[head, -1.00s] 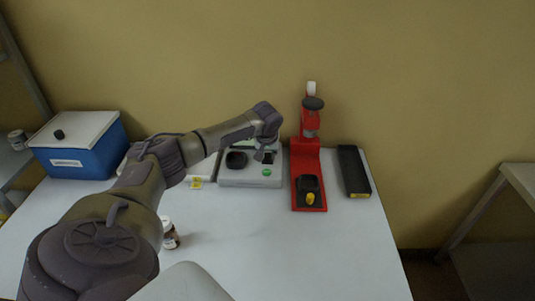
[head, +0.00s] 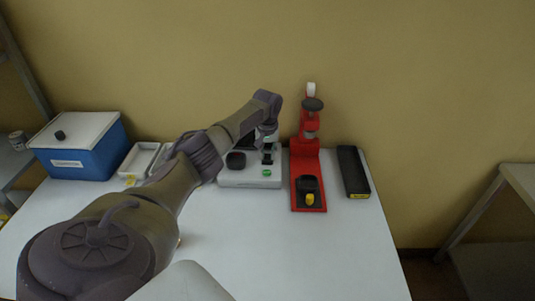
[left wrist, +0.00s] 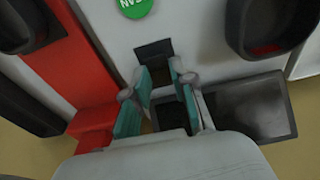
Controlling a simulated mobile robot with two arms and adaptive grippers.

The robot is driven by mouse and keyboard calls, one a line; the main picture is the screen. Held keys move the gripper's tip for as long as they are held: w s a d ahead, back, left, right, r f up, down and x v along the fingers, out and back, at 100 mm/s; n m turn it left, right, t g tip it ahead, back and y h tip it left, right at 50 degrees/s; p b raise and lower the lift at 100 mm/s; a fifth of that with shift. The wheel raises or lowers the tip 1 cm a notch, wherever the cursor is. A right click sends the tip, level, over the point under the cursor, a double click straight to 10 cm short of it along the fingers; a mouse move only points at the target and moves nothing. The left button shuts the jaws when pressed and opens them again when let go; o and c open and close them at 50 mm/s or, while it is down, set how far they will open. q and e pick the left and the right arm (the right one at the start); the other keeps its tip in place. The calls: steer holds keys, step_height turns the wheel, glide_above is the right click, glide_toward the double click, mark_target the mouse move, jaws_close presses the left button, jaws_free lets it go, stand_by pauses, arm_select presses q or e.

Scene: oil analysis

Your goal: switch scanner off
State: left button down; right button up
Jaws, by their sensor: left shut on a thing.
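The scanner (head: 235,181) is a pale grey box on the table, with a green button (head: 267,173) on its front. The left wrist view shows the button (left wrist: 133,6) at the top edge, a dark slot (left wrist: 155,50) and a dark screen (left wrist: 255,105). My left gripper (head: 267,148) points down over the scanner's right half. In the left wrist view its teal-padded fingers (left wrist: 161,96) are shut on a small dark part between them. I cannot tell exactly what that part is; the fingers partly hide it. My right gripper is not in view.
A red press-like stand (head: 306,160) is close to the scanner's right, with a black case (head: 353,172) beyond it. A black cup (head: 236,160) sits on the scanner's left. A blue cooler (head: 85,160) and white tray (head: 138,158) are at left. The front-right table is clear.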

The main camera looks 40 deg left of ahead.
mark_target(267, 160)
arm_select(q)
steer(key=shift+a+r, duration=0.1)
steer(key=c, duration=1)
jaws_free()
steer(key=shift+o, duration=0.2)
step_height(267, 160, up, 12)
steer(key=s+d, duration=0.1)
